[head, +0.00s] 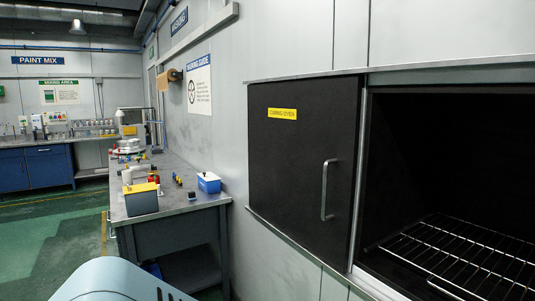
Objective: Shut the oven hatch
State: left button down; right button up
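The oven hatch (300,160) is a flat black panel with a yellow label (282,114) and a vertical metal bar handle (325,189) near its right edge. It sits between an upper and a lower rail, to the left of the oven opening (450,160). The dark opening is uncovered, and a wire rack (465,255) shows inside it. Neither of my grippers is in the head view, and nothing touches the handle.
Blue cabinets (35,168) line the far wall. Green floor (60,240) is clear at left.

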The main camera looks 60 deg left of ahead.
aim_at(303, 135)
jog(key=u, duration=2)
